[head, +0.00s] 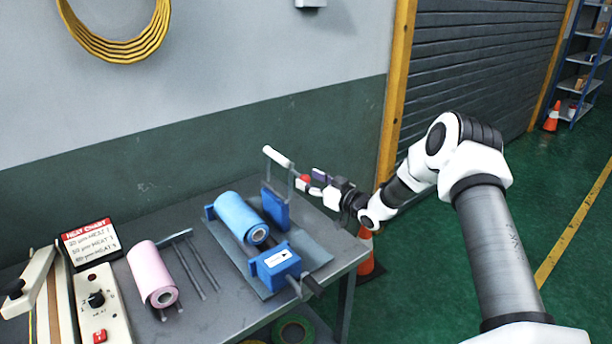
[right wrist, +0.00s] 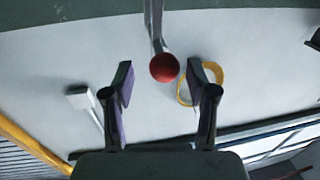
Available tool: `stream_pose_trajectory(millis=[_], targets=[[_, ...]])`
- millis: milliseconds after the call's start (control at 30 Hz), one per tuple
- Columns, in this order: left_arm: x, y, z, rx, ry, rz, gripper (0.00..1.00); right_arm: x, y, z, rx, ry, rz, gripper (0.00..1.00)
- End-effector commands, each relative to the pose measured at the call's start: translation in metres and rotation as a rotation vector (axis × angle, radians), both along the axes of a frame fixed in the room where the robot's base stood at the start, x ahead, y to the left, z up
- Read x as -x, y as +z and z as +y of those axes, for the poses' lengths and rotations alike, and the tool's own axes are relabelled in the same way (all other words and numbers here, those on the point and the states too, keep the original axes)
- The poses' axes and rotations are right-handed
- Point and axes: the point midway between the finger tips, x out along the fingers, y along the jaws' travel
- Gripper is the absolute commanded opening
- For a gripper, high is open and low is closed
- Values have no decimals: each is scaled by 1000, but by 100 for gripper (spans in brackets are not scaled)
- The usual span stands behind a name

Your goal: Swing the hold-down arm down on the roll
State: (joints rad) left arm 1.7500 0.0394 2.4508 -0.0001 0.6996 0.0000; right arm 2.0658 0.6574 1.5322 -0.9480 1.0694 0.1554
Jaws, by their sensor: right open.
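The blue roll (head: 241,217) lies in a stand with blue end blocks (head: 277,262) on the table. The hold-down arm is raised above the far right of the stand, with a white roller (head: 278,157) at its top and grey metal bars. Its red knob (head: 304,179) sticks out to the right; it also shows in the right wrist view (right wrist: 164,68). My right gripper (head: 314,181) is at the knob. In the right wrist view its open jaws (right wrist: 160,78) stand on either side of the knob, with visible gaps. My left gripper is out of view.
A pink roll (head: 152,272) lies on a rod rack to the left. A sealer with a control box (head: 97,305) and a heat chart (head: 90,243) stand at the far left. An orange cone (head: 366,255) is beyond the table's right edge. The wall is close behind the table.

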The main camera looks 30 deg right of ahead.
Motion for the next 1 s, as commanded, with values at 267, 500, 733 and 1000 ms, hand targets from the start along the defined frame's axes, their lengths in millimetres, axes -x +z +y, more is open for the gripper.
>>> stream_pose_trajectory(millis=[267, 500, 733, 1000], targets=[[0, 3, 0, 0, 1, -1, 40, -13, -1, 4, -3, 1, 1, 57], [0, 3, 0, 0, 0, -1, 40, -13, -1, 4, -2, 1, 0, 4], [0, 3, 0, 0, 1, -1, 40, -13, 0, 5, 1, 1, 1, 0], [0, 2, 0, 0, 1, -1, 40, -13, 2, 11, 59, 2, -5, 0]])
